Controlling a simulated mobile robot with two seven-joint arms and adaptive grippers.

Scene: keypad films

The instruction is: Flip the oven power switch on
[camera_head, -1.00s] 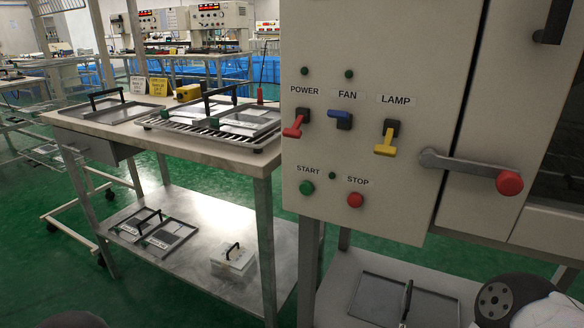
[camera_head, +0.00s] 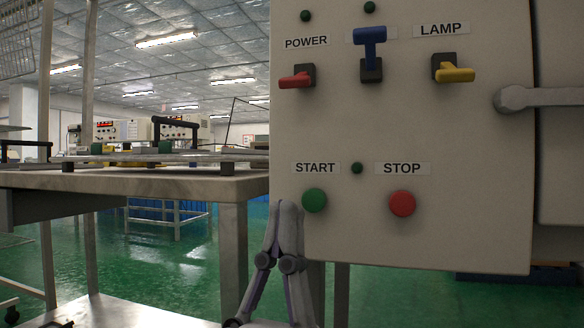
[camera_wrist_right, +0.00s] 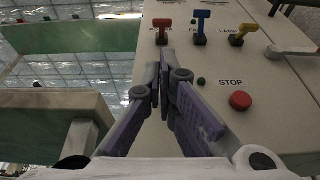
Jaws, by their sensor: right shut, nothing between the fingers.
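The red POWER switch (camera_head: 297,80) is at the upper left of the pale oven panel (camera_head: 450,130); its lever sticks outward and looks angled low. The red lever also shows at the top of the right wrist view (camera_wrist_right: 162,22). The blue FAN lever (camera_head: 369,38) stands up; the yellow LAMP lever (camera_head: 455,75) looks low like the red one. My right gripper (camera_head: 289,207) is shut and empty, pointing up, below the POWER switch and apart from it, beside the green START button (camera_head: 314,200). In the wrist view its fingertips (camera_wrist_right: 160,68) are together. My left gripper is not in view.
The red STOP button (camera_head: 402,203) is right of START. A grey door handle (camera_head: 540,97) sticks out at the panel's right. A metal worktable (camera_head: 140,182) with trays stands left of the panel, with an open gap beneath it.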

